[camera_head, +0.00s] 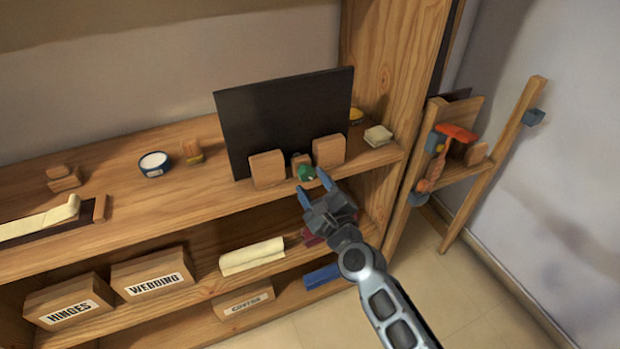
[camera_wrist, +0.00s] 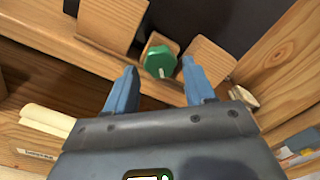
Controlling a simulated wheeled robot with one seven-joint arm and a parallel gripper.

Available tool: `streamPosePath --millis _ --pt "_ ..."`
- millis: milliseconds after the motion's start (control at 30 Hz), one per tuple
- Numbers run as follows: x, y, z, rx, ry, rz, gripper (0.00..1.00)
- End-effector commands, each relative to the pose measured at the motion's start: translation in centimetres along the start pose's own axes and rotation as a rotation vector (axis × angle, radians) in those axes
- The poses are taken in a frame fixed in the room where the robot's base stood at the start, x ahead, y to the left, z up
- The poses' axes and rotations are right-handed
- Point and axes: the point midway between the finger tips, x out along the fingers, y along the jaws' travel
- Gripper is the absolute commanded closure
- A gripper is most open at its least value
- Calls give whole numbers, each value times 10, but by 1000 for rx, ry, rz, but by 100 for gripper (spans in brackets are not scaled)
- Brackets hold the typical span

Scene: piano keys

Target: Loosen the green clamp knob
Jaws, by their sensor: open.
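The green clamp knob (camera_head: 306,173) sits low at the front of a black panel (camera_head: 285,115), on a small wooden block between two larger wooden blocks (camera_head: 267,169) (camera_head: 329,151). In the wrist view the knob (camera_wrist: 160,62) is a green faceted piece with a pale pin at its lower edge. My gripper (camera_head: 312,190) is just in front of and below the knob, with its two blue fingers apart. In the wrist view the gripper (camera_wrist: 158,80) has the knob framed between its fingertips. Nothing is between the fingers nearer the palm, and I cannot tell whether they touch the knob.
The panel stands on a wooden shelf (camera_head: 110,185). A blue-and-white tin (camera_head: 153,164) is to the left and a pale folded cloth (camera_head: 378,135) to the right. A side rack holds an orange hammer (camera_head: 456,133).

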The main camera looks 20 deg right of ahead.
Motion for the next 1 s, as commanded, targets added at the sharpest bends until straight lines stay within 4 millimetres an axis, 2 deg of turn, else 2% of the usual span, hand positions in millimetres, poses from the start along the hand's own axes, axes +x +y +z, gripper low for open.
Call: streamPosePath --millis 33,200,567,1000 --pt "8 0 0 -1 -1 -1 46" --pt "23 0 0 -2 0 0 46" --pt "28 0 0 -3 1 0 46" --pt "27 0 0 -3 1 0 86"
